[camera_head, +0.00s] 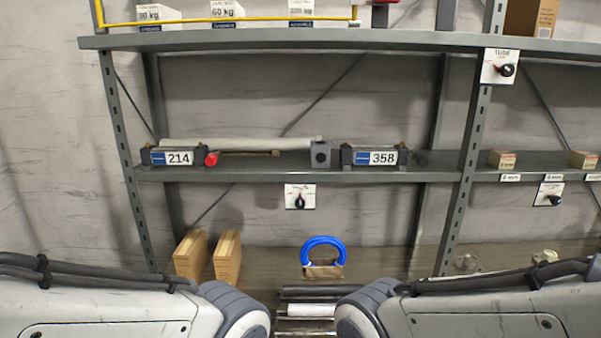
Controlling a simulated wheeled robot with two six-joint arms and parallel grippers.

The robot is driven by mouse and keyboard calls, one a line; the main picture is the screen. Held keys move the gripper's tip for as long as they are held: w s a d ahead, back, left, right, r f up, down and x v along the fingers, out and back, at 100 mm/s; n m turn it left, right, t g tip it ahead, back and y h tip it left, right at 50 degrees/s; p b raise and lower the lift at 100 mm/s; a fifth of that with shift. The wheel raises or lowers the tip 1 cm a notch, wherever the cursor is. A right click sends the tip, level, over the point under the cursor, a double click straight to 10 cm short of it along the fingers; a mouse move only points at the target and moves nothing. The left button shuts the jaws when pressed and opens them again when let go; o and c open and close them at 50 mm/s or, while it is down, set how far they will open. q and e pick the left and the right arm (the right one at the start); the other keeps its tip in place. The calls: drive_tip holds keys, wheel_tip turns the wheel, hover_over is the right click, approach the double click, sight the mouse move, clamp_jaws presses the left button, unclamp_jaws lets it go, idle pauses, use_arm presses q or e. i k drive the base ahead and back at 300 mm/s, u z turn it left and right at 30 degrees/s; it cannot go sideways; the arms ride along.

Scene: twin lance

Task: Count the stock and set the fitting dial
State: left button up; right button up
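A dial (300,197) with a black knob is on a white plate below the middle shelf edge; its lettering is too small to read. A second dial (500,67), with a plate that seems to read "TUBE", is on the right upright, its red mark to the left of the knob. A third dial (549,195) is under the right shelf. Small cartons (502,160) and (583,160) stand on the right shelf. Both my grippers are out of view.
The grey middle shelf (250,174) spans the uprights. Two brown cartons (190,256) and (228,257) stand low at left. A blue curved handle (323,242) is low in the middle, above metal bars (306,292). The upper shelf (300,40) holds kg-labelled boxes behind a yellow rail.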

sight(555, 200)
drive_tip(key=z, duration=1.3)
